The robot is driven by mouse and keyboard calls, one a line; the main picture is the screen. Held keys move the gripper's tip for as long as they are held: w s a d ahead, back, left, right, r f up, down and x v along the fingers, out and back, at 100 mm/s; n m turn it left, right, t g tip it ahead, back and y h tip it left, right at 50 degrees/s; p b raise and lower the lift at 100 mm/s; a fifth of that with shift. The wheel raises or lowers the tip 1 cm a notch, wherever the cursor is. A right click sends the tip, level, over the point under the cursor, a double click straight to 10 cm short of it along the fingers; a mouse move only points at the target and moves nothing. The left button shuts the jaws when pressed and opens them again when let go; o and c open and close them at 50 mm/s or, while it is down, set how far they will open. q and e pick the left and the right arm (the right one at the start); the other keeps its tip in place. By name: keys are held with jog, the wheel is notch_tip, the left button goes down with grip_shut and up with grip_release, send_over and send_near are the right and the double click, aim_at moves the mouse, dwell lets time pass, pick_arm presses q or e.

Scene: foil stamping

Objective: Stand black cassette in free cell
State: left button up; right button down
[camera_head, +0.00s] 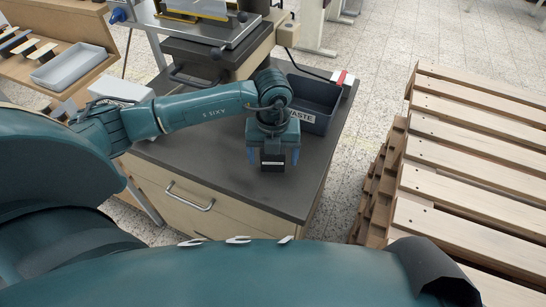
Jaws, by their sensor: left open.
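My left gripper (272,157) points down over the dark top of the cabinet (210,165), in front of the waste bin. Its two blue fingers are apart. A small black block with a white strip (273,162), which looks like the black cassette, shows between the fingers. I cannot tell whether the fingers touch it. No cell that is clearly the free one can be made out. My right gripper is not in view.
A dark grey bin labelled WASTE (318,97) stands right behind the gripper. The press (205,40) is at the back. A wooden bench at left holds a grey tray (72,66) and several pale-topped pieces (25,46). Wooden pallets (470,150) are stacked at right.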

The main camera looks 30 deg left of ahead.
pick_arm(q)
jog(key=shift+f, duration=0.1)
jog(key=shift+c, duration=0.3)
jog(key=c, duration=1)
jog(key=shift+c, duration=0.6)
jog(key=shift+r, duration=0.2)
